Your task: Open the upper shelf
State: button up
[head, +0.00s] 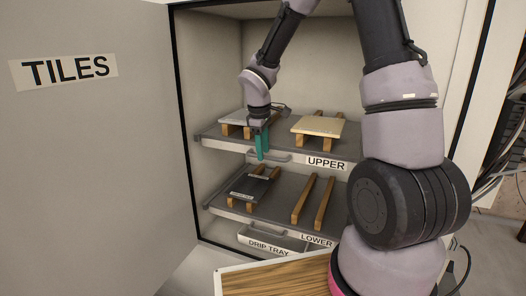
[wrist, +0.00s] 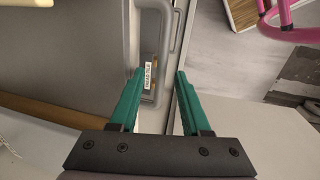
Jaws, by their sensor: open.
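The upper shelf (head: 222,144) is a grey pull-out tray inside the cabinet, with an UPPER label (head: 326,163) on its front edge. Its grey bar handle (head: 282,158) is on the front, left of the label. My gripper (head: 261,157) has teal fingers, points down and is at the left part of this handle. In the wrist view my gripper (wrist: 161,72) is open, and a grey handle bar (wrist: 170,47) shows between its fingertips. I cannot tell whether the fingers touch the bar. My arm hides the right side of the shelf.
The cabinet door (head: 95,150), labelled TILES, stands open at left. Tiles on wooden strips rest on the upper shelf, including a cream tile (head: 318,126). Below are the lower shelf (head: 275,205) with a dark tile (head: 250,187) and a drip tray (head: 272,240). A wooden-topped surface (head: 275,280) is in front.

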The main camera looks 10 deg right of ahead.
jog(key=shift+f, duration=0.35)
grip_shut()
dwell(1.2)
